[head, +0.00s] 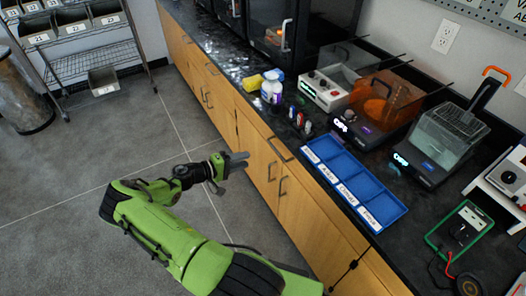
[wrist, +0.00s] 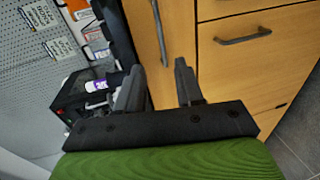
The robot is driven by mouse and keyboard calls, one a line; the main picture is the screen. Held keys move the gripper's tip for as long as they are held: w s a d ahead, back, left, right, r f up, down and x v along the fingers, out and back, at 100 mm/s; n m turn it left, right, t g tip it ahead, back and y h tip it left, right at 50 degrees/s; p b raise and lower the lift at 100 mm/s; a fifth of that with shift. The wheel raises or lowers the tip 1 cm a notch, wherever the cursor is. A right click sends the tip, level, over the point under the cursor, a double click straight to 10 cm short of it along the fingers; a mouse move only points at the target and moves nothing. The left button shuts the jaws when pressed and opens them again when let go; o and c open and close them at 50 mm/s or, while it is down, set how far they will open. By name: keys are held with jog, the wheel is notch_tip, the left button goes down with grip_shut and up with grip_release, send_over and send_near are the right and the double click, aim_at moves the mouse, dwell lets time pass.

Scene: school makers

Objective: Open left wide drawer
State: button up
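The wooden cabinet run under the black counter has wide drawer fronts along its top. One drawer has a horizontal bar handle (head: 280,149), and another farther along has a handle (head: 212,68). Both look shut; I cannot tell which is the task's left one. My gripper (head: 243,161) is in front of the nearer cabinet, apart from it and below counter height. In the wrist view, which is rolled sideways, my gripper (wrist: 161,66) has its fingers apart with nothing between them. A drawer handle (wrist: 158,32) shows just beyond the fingertips, not visibly touched.
Door handles (head: 283,187) sit below the drawer; one also shows in the wrist view (wrist: 242,37). A blue tray (head: 352,184), bottles (head: 272,88) and machines (head: 386,103) stand on the counter. The grey floor (head: 120,130) to the left is clear; a wire rack (head: 95,60) stands behind.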

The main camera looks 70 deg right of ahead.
jog(key=b+x, duration=0.2)
jog(key=x, duration=1.1)
jog(key=shift+s, duration=0.25)
jog(key=shift+d, duration=0.15)
jog(key=shift+c, duration=0.5)
grip_shut()
jog(key=shift+f, duration=0.1)
